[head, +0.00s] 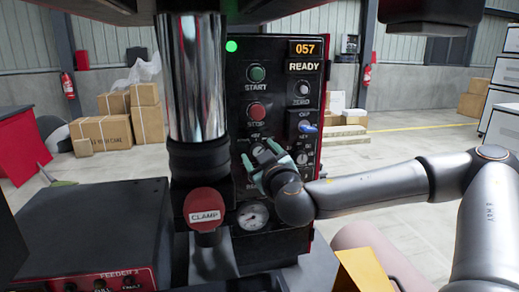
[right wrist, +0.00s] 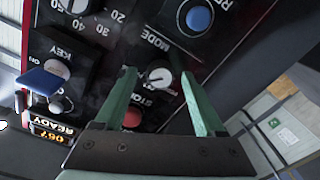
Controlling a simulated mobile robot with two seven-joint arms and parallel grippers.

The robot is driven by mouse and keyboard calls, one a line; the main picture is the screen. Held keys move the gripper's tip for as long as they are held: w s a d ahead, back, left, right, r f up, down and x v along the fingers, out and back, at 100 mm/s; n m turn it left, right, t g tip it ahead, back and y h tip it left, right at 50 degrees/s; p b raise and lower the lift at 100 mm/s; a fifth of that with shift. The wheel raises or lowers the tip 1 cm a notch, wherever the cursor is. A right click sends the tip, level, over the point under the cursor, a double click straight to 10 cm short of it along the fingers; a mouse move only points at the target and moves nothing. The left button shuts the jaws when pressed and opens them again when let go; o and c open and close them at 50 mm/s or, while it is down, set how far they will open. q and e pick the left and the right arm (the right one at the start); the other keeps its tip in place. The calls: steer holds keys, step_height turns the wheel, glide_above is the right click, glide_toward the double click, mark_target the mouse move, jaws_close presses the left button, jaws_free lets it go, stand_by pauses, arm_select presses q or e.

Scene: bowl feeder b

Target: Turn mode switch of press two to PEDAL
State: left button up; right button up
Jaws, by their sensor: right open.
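The mode switch (right wrist: 160,76) is a small round light-grey knob with a pointer mark, on the dark panel (head: 238,100) of the press. Its MODE label shows in the right wrist view, but I cannot read its position labels. My right gripper (right wrist: 158,74) is open, with its two green fingers on either side of the knob in that view. I cannot tell whether they touch it. In the head view the right gripper (head: 267,162) is at the panel below the red STOP button (head: 257,112) and hides part of the area. My left gripper is not in view.
The blue-handled key switch (right wrist: 44,82) and a blue button (right wrist: 199,18) are close to the fingers. The green START button (head: 256,73) and the lit READY display (head: 303,67) are higher up. A thick chrome column (head: 190,80) and red CLAMP knob (head: 205,208) stand left of the gripper.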

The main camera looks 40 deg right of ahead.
steer(key=shift+w, duration=0.15)
steer(key=shift+c, duration=0.3)
jaws_close()
